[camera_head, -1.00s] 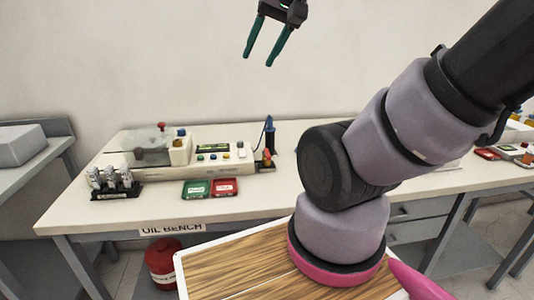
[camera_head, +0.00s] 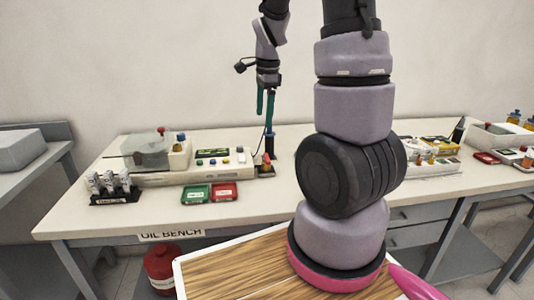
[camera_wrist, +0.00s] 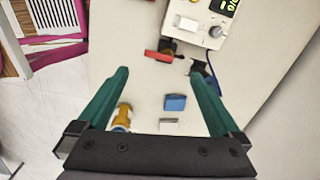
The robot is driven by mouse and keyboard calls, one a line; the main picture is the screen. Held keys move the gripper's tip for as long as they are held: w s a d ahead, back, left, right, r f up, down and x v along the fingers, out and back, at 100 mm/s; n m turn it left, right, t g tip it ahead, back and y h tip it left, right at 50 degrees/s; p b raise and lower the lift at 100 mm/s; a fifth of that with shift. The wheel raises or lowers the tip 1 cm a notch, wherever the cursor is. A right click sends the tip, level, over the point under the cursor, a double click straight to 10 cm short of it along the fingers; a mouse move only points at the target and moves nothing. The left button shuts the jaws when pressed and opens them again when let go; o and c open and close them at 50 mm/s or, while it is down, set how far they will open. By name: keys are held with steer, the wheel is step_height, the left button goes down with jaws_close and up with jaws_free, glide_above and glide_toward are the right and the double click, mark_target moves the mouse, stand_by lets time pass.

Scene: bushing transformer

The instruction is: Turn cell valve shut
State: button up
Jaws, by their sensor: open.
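The tester (camera_head: 210,165) stands on the oil bench, with a clear-covered cell (camera_head: 150,150) at its left end. A small red-orange part (camera_head: 265,159) sits at its right end. In the wrist view a red lever (camera_wrist: 158,56) lies beside the tester body (camera_wrist: 195,22); it looks like the valve handle, but I cannot confirm this. My gripper (camera_head: 265,113) points down above the bench near the tester's right end. In the wrist view my gripper (camera_wrist: 158,72) is open and empty, with the red lever seen between and just beyond its fingertips.
A dark blue upright tool (camera_head: 269,145) with a cable stands by the tester's right end. A green tray (camera_head: 195,194) and a red tray (camera_head: 223,191) lie in front. A blue block (camera_wrist: 175,102) and a yellow-orange part (camera_wrist: 122,117) lie on the bench in the wrist view.

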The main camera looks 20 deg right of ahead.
mark_target(267, 157)
steer(key=f, duration=0.5)
steer(key=d+f+m, duration=0.1)
steer(key=f, duration=0.3)
steer(key=w+f+m, duration=0.1)
steer(key=f, duration=0.4)
steer(key=shift+d+f+g, duration=0.2)
steer(key=shift+f+g, duration=0.15)
steer(key=shift+g, duration=0.05)
steer(key=shift+c, duration=0.3)
steer(key=c, duration=1)
